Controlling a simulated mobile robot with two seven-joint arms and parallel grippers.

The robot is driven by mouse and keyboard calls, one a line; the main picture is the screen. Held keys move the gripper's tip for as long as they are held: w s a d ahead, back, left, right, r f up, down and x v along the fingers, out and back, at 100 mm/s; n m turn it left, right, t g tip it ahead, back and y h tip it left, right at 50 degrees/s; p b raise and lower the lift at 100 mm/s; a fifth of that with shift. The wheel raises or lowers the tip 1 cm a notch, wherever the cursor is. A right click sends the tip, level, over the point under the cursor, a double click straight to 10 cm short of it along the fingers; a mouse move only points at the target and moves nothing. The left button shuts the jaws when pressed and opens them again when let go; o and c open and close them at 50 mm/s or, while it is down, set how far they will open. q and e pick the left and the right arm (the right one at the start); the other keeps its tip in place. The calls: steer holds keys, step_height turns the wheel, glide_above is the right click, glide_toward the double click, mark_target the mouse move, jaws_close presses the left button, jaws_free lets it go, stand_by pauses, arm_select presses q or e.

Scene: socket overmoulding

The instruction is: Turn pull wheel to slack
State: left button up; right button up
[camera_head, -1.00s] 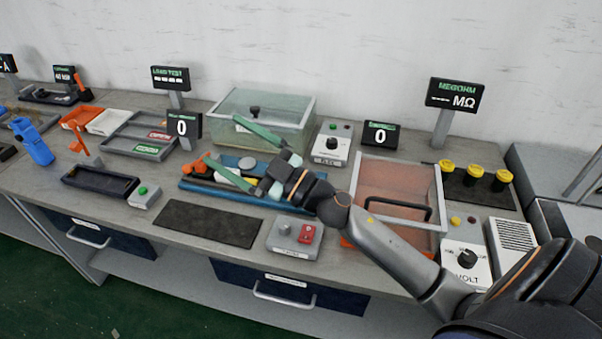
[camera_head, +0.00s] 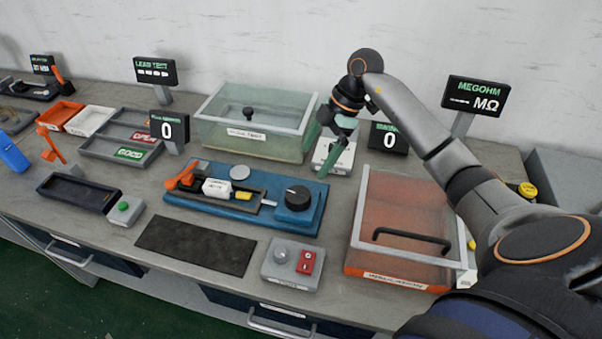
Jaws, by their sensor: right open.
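The blue fixture (camera_head: 230,211) lies in the middle of the bench. At its right end is a black round knob with a white mark (camera_head: 297,198), which looks like the pull wheel. A white block (camera_head: 216,188), an orange clamp (camera_head: 181,178) and a grey disc (camera_head: 240,173) sit on the fixture's left and middle. My right gripper (camera_head: 325,156) is open, its green fingers pointing down, in front of the small white knob box (camera_head: 331,158) in the picture. It is up and to the right of the wheel, apart from it and holding nothing. My left gripper is out of view.
A clear lidded tank (camera_head: 255,141) stands behind the fixture. An orange box with a clear lid and black handle (camera_head: 404,252) stands to the right. A switch box with a red rocker (camera_head: 293,264) and a dark mat (camera_head: 196,246) lie in front.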

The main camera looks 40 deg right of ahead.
mark_target(298, 194)
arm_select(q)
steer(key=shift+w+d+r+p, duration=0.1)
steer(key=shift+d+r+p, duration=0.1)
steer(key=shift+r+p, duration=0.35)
arm_select(e)
steer(key=x, duration=0.8)
steer(key=d+x, duration=0.1)
steer(key=x, duration=0.3)
steer(key=shift+d+f, duration=0.1)
steer(key=shift+f, duration=0.15)
steer(key=shift+c, duration=0.4)
steer(key=c, duration=1.1)
